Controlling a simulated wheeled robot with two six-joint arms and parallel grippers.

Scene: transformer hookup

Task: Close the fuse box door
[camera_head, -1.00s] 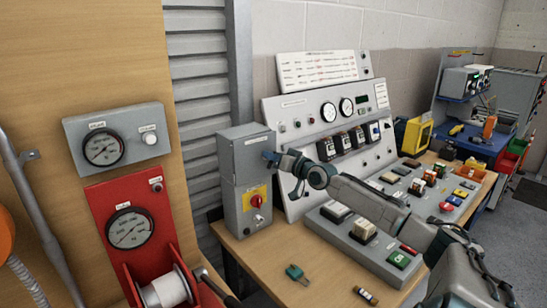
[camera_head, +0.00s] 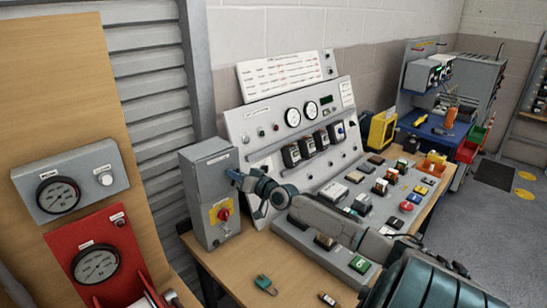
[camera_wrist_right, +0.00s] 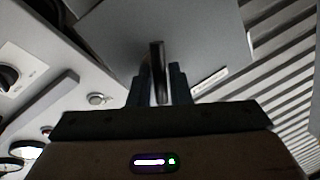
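The grey fuse box (camera_head: 200,203) stands at the back left of the wooden bench, with a red rotary switch on a yellow plate low on its front. Its upper front is the door (camera_head: 217,176), which looks about flush with the box; a small gap cannot be ruled out. My right gripper (camera_head: 236,175) is at the right side of the door. In the right wrist view the fingers (camera_wrist_right: 160,82) stand close on both sides of a dark bar-shaped handle (camera_wrist_right: 157,60), in front of the grey door panel (camera_wrist_right: 205,30). My left gripper is not in view.
A sloped panel (camera_head: 262,112) with gauges and meters stands right of the box. A console (camera_head: 330,252) with switches lies in front of it, beneath my right arm. A green connector (camera_head: 265,284) lies on the bench. Red and grey gauge boxes are on the left.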

